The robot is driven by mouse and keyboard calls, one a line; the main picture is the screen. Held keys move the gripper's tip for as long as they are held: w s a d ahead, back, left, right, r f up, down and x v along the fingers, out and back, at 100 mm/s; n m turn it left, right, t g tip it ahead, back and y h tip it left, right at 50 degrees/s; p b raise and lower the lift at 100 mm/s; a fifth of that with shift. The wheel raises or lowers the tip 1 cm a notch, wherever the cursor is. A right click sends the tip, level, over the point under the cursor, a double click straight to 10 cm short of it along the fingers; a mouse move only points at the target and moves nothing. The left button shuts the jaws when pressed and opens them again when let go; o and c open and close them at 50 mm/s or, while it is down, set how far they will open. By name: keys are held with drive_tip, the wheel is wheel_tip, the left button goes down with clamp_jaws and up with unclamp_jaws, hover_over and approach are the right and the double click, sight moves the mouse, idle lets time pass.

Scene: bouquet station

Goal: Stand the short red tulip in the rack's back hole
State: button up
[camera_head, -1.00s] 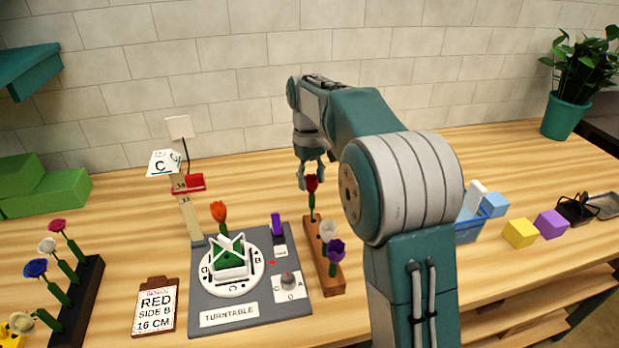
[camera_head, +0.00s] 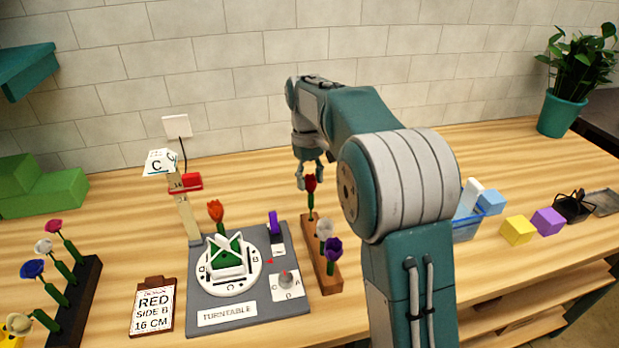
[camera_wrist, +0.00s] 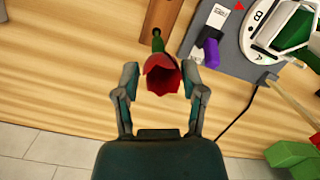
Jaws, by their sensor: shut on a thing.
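The red tulip (camera_head: 311,184) is upright at the back end of the wooden rack (camera_head: 325,277), its green stem reaching down to the rack's back hole area. In the wrist view, its red bloom (camera_wrist: 161,75) sits between the two fingers of my gripper (camera_wrist: 160,84), and the rack's wood (camera_wrist: 161,14) shows beyond it. My gripper (camera_head: 310,179) points down over the rack's back end, shut on the red tulip. Whether the stem's foot is fully seated in the hole cannot be told.
A white flower (camera_head: 323,228) and a purple flower (camera_head: 333,248) stand in the same rack. A dark flower rack (camera_head: 88,285) stands far left. Blocks lie right; bare table lies behind the rack.

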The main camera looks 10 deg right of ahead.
drive_tip(key=shift+f, duration=1.3)
idle(2.2)
idle(0.7)
drive_tip(key=o, duration=0.8)
drive_tip(key=shift+w+r, duration=0.2)
drive_tip(key=shift+r, duration=0.85)
drive_tip(key=shift+w+r, duration=0.15)
drive_tip(key=shift+r, duration=0.9)
drive_tip(key=shift+w+r, duration=0.2)
drive_tip(key=shift+r, duration=0.85)
drive_tip(key=shift+o, duration=0.8)
